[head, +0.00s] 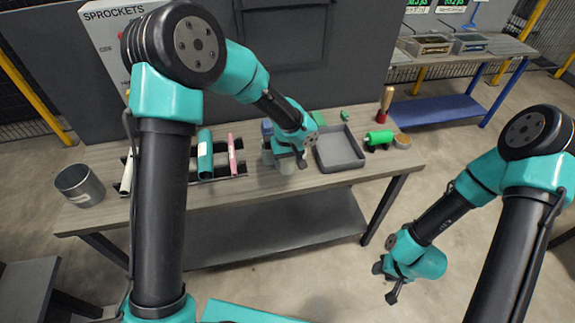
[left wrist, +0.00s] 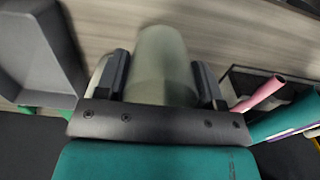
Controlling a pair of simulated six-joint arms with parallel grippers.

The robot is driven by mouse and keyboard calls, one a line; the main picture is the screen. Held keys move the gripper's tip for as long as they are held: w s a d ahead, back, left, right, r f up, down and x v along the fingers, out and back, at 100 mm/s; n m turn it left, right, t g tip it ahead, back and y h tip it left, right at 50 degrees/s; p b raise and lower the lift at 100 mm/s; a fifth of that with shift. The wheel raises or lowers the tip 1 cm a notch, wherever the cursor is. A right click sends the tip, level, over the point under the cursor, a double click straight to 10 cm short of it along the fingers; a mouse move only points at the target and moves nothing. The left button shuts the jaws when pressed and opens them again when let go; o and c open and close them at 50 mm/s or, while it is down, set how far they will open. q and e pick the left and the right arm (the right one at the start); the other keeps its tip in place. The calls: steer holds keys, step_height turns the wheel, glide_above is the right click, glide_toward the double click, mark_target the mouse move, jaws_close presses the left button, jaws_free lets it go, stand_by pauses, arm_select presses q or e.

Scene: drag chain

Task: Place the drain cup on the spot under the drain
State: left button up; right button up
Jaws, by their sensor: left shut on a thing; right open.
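A pale grey-green cup (left wrist: 162,60) stands out between the two fingers of my left gripper (left wrist: 165,85) in the left wrist view. In the head view my left gripper (head: 291,160) is over the middle of the workbench, shut on the cup (head: 286,168), which shows only in part below the fingers. I cannot tell whether the cup touches the bench top. My right gripper (head: 389,283) is open and empty, low over the floor in front of the bench. I cannot make out the drain or the spot under it.
A grey open tray (head: 338,165) lies right of my left gripper on the workbench (head: 230,192). A green bottle-like thing (head: 379,138) lies further right. Left of the gripper are a pink tube (head: 232,158) and a teal tube (head: 205,160) on a dark rack. A metal can (head: 80,187) stands far left.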

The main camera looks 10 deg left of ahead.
mark_target(287, 166)
arm_select(q)
steer(key=shift+w+a, duration=0.1)
steer(key=shift+w, duration=0.3)
steer(key=shift+f, duration=1.8)
steer(key=shift+f, duration=0.1)
steer(key=o, duration=0.9)
step_height(287, 166, up, 12)
steer(key=shift+o, duration=0.4)
